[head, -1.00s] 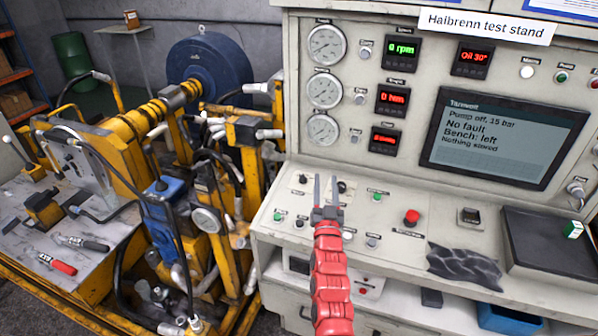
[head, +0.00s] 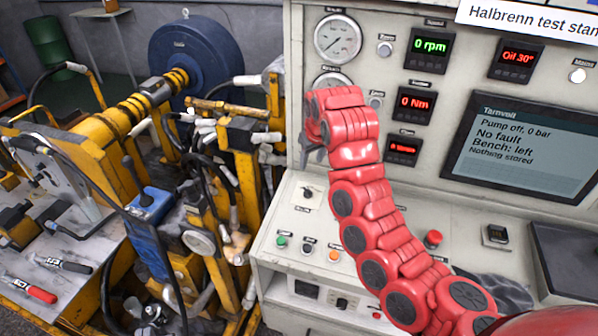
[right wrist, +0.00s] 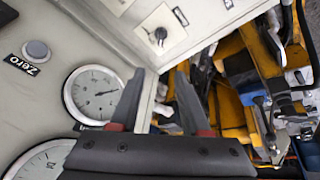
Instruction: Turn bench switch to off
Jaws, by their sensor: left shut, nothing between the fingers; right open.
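The test stand's desk carries a black rotary knob on a white plate (head: 308,193) at its left end; its label is too small to read, so I cannot tell if it is the bench switch. A black knob on a white plate (right wrist: 160,36) also shows at the top of the right wrist view. The screen (head: 520,150) reads "Bench: left" and "Pump off, 0 bar". My right gripper (head: 308,146) is in front of the panel's left edge, above the knob, partly hidden by its red wrist. In the wrist view its fingers (right wrist: 158,95) are apart and empty. My left gripper is not in view.
Gauges (head: 338,37) line the panel beside my arm. A green button (head: 281,241), an orange button (head: 334,255) and a red mushroom button (head: 433,239) are on the desk. A yellow machine with hoses (head: 130,130) stands close on the left.

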